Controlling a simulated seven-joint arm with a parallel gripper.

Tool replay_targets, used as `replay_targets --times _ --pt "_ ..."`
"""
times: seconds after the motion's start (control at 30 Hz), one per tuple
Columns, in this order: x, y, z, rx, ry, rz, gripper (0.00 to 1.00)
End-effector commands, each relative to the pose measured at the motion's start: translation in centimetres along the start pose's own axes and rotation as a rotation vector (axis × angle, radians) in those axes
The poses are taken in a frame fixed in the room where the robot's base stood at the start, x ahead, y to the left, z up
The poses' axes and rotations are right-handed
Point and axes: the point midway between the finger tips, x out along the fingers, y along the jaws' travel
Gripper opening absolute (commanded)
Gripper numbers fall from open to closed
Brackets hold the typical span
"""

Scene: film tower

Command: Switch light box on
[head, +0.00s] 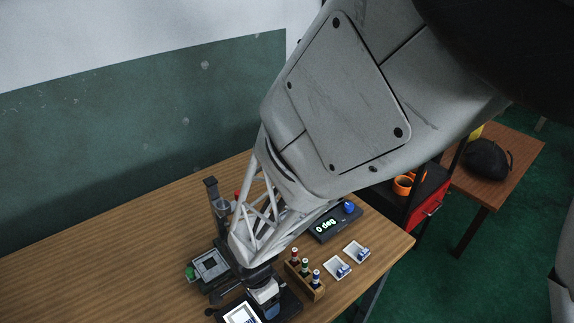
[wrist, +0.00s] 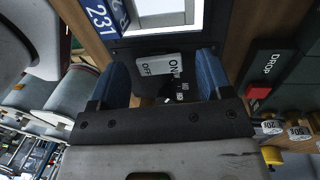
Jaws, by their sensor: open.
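The light box is at the bottom of the head view, with a dark frame and a pale panel (head: 242,314). In the wrist view its panel (wrist: 155,14) is at the top and looks white; I cannot tell whether it is lit. A white switch (wrist: 156,67) marked OFF and ON is on the dark front strip below the panel. My gripper (wrist: 162,76) is open, with one blue finger on each side of the switch. I cannot tell whether either finger touches it. In the head view my arm hides most of the gripper.
Right of the gripper are a wooden rack (head: 306,284) of small bottles, two white trays (head: 337,267) and a display box (head: 334,224) reading "0 deg". A grey device (head: 210,266) with a green part stands at left. The table's left side (head: 90,260) is clear.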

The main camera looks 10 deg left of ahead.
Motion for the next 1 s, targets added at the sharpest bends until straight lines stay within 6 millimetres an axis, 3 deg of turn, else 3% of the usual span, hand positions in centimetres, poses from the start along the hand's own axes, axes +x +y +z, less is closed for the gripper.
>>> replay_targets --times 0.37,0.8,1.0 --pt "-1.3 0.0 0.0 0.0 0.0 -0.001 0.72" --pt "-6.5 0.0 0.0 0.0 0.0 -0.001 0.72" --pt "-7.7 0.0 0.0 0.0 0.0 0.0 0.72"
